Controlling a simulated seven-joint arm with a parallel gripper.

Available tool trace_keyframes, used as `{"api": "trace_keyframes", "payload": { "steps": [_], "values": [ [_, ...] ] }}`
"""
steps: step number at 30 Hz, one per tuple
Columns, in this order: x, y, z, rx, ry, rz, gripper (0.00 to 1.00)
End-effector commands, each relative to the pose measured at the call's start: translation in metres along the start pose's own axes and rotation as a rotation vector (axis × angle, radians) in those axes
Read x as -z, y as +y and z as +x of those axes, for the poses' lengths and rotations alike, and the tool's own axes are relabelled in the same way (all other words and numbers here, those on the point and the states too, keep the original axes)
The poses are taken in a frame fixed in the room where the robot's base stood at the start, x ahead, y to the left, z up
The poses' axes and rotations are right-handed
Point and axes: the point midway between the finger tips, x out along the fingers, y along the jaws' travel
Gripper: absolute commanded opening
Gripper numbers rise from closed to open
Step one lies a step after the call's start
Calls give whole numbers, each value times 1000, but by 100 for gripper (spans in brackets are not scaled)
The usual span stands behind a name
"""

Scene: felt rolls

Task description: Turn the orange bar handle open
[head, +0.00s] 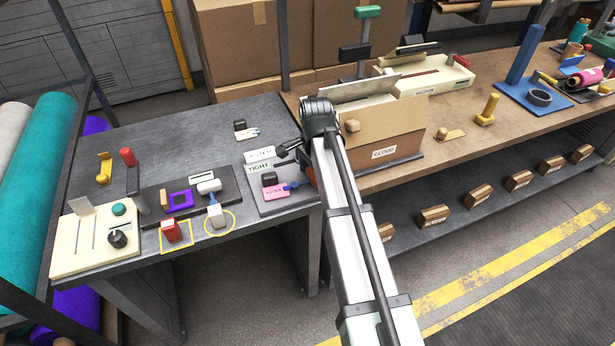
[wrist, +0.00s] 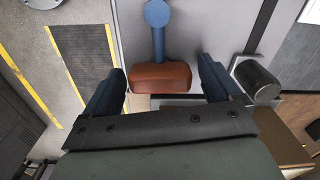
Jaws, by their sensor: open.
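The orange bar handle (wrist: 160,78) lies across the middle of the wrist view, on the end of a blue lever (wrist: 158,40) with a round blue hub. In the head view the lever (head: 291,186) shows on a grey plate (head: 275,204), with the orange handle (head: 309,173) partly hidden by my arm. My gripper (wrist: 162,72) is open, with one dark blue finger on each side of the bar. I cannot tell whether either finger touches it. In the head view my gripper (head: 288,152) is small and dark above the plate, its fingers hard to make out.
A black knob (wrist: 257,80) stands close to the right finger. A pink tag (head: 276,192) lies on the plate. Left are a dark tray (head: 225,182) and a cream panel (head: 80,235). The grey table's rear (head: 190,125) is mostly clear.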

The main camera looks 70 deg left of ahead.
Motion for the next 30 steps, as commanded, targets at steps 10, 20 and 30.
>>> {"api": "trace_keyframes", "payload": {
  "steps": [10, 20, 30],
  "values": [
    [0, 0, -23, 1, 0, 0, 91],
    [0, 0, -42, 1, 0, 0, 91],
    [0, 0, -43, 0, 0, 0, 91]
  ]
}}
